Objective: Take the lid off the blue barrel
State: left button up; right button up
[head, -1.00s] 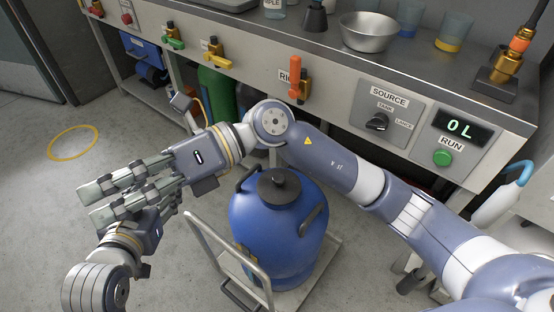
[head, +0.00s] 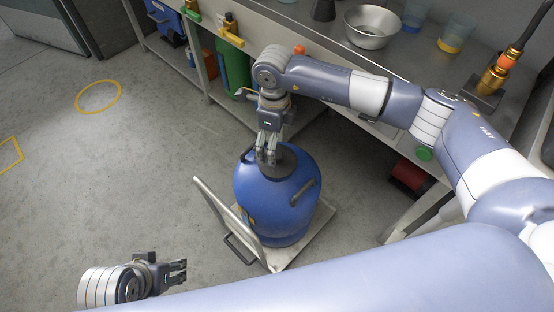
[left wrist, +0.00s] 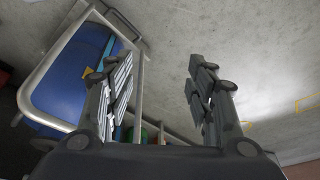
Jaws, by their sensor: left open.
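The blue barrel (head: 272,205) stands upright on a small trolley in the middle of the head view. Its dark lid (head: 286,160) is on top, partly hidden by my right gripper. My right gripper (head: 267,158) points down with its fingertips at the lid's middle. The lid's knob is hidden, and I cannot tell whether the fingers are closed on it. My left gripper (head: 183,271) is at the lower left, apart from the barrel and empty. In the left wrist view its fingers (left wrist: 155,72) are spread, with the barrel (left wrist: 75,80) beyond them at the left.
The trolley's handle (head: 222,215) stands up at the barrel's left. A workbench (head: 290,30) with a metal bowl (head: 372,27) runs behind, and a green cylinder (head: 234,68) is under it. The floor at the left, with yellow markings (head: 98,96), is clear.

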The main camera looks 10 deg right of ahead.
jog(key=shift+f, duration=0.95)
jog(key=f, duration=0.2)
jog(key=f+b, duration=0.1)
jog(key=f, duration=0.1)
jog(key=shift+s+d, duration=0.1)
jog(key=shift+d, duration=0.1)
jog(key=shift+f, duration=0.25)
pick_arm(q)
jog(key=w+d+r+t, duration=0.1)
jog(key=w+d+t, duration=0.1)
jog(key=w, duration=0.4)
jog(key=shift+r+t+h, duration=0.2)
jog(key=shift+t+h, duration=0.2)
jog(key=shift+t, duration=0.1)
